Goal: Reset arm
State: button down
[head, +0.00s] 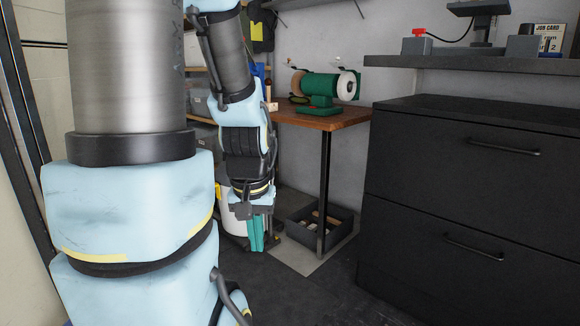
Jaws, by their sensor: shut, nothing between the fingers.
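My arm fills the left of the head view and hangs down in light blue and grey links. My gripper (257,246) is at its lower end, pointing down toward the floor, with its two teal fingers together and nothing held. It is left of the wooden workbench's leg, in the open space in front of the bench.
A wooden workbench (335,119) carries a green bench grinder (320,88). A dark open bin (338,232) with items stands on the floor below. A black drawer cabinet (460,200) blocks the right. A white and grey canister (229,218) stands behind my gripper. Dark floor is clear in front.

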notch_tip(320, 180, up, 35)
jog(key=p, duration=3.3)
jog(key=shift+r, duration=0.2)
jog(key=shift+w, duration=0.1)
